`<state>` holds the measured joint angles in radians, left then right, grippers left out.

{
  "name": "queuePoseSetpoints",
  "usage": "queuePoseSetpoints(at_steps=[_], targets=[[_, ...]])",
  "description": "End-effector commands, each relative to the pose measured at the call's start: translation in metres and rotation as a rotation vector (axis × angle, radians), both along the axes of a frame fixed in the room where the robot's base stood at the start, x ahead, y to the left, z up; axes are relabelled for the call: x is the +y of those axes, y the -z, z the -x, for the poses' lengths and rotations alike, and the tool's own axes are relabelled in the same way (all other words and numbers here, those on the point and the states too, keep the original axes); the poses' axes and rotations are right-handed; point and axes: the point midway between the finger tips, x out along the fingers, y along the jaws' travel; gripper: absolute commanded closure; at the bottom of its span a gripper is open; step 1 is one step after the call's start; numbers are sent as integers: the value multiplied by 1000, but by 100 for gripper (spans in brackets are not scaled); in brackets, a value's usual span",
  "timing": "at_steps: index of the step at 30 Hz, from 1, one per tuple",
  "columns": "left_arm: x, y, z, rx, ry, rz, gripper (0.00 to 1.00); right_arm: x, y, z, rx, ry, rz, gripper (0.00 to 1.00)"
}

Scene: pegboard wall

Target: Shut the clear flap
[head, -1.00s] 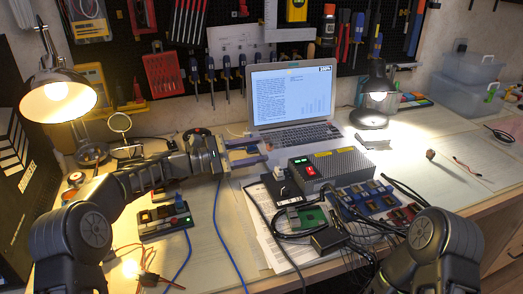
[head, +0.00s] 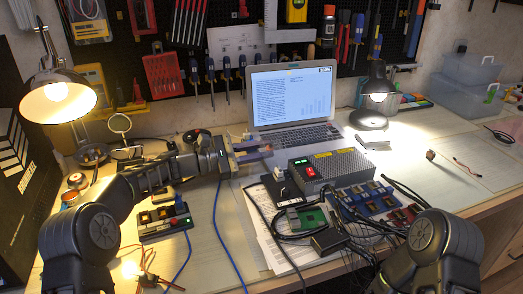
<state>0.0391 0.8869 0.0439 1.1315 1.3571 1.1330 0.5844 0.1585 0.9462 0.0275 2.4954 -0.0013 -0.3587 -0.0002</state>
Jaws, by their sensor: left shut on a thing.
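My left gripper (head: 266,152) is at the middle of the bench, in front of the laptop and left of the grey power box. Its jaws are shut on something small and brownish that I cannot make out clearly. I cannot pick out the clear flap with certainty. My right arm shows at the lower right, but its gripper is not in view.
The open laptop (head: 293,95) stands behind the left gripper. The grey power box (head: 335,168) with a red switch and green display is to its right. Cables and a green circuit board (head: 307,217) crowd the front. Lamps stand at both sides. The right bench is mostly clear.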

Motion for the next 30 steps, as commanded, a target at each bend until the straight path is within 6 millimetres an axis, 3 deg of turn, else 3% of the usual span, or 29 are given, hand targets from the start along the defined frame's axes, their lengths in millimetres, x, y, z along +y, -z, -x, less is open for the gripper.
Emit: queuePoseSetpoints(at_steps=[17, 30], targets=[[0, -1, 1, -40, 1, -11, 100, 0, 5, 0, 0, 0, 0, 52], [-1, -11, 4, -294, 0, -93, 100, 0, 33, 0, 1, 3, 0, 52]])
